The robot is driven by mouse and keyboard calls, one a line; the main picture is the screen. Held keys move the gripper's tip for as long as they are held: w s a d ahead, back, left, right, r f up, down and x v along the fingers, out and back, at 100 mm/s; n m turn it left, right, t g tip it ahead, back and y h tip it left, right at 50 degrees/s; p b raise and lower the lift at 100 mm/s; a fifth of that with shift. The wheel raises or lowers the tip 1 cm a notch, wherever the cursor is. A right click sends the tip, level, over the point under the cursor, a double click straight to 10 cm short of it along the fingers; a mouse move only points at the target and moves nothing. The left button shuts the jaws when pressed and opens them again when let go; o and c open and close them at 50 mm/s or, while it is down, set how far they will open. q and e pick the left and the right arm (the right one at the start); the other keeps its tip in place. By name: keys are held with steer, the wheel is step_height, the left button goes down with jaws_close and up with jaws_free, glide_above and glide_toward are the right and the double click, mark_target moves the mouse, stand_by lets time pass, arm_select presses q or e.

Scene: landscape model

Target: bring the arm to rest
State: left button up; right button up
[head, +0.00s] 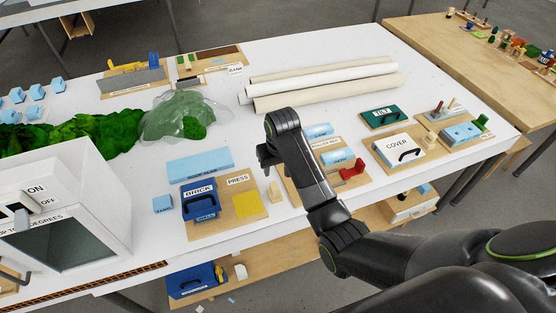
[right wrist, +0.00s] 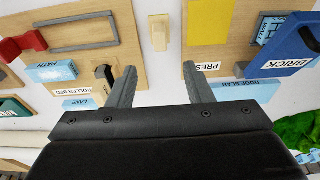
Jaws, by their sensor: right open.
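My right arm reaches in from the lower right in the head view, and its gripper (head: 268,156) hangs over the white table (head: 220,65) between the press board and the roller bed board. In the right wrist view the two fingers of the right gripper (right wrist: 157,80) stand well apart with nothing between them. A small wooden block (right wrist: 158,32) lies on the table beyond the fingertips; it also shows in the head view (head: 274,192). My left gripper is not in view.
The press board (head: 220,225) with a blue brick box (head: 199,201) is left of the gripper. The roller bed board (head: 325,195) with a red clamp (head: 352,169) is right of it. Long pale rolls (head: 325,85) lie behind. A white oven-like box (head: 60,215) stands at left.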

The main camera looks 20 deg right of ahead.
steer(key=s+d+f+m+t, duration=0.15)
steer(key=s+d, duration=0.25)
steer(key=s, duration=0.4)
steer(key=s+d+f+n+g, duration=0.1)
steer(key=s+d+f, duration=0.25)
steer(key=s, duration=0.55)
steer(key=s+d+r+t+h, duration=0.1)
steer(key=s+d+r, duration=0.15)
steer(key=s, duration=0.55)
steer(key=s+d+r+h, duration=0.1)
steer(key=s+d, duration=0.2)
steer(key=s, duration=0.6)
step_height(320, 180, down, 27)
steer(key=d+g+b, duration=0.1)
steer(key=d+b, duration=0.1)
steer(key=b, duration=0.1)
steer(key=s+a+f+g+y+b, duration=0.1)
steer(key=s+a+f, duration=0.1)
steer(key=s+f, duration=1.3)
step_height(320, 180, down, 2)
steer(key=shift+s+f, duration=0.15)
steer(key=shift+s, duration=0.15)
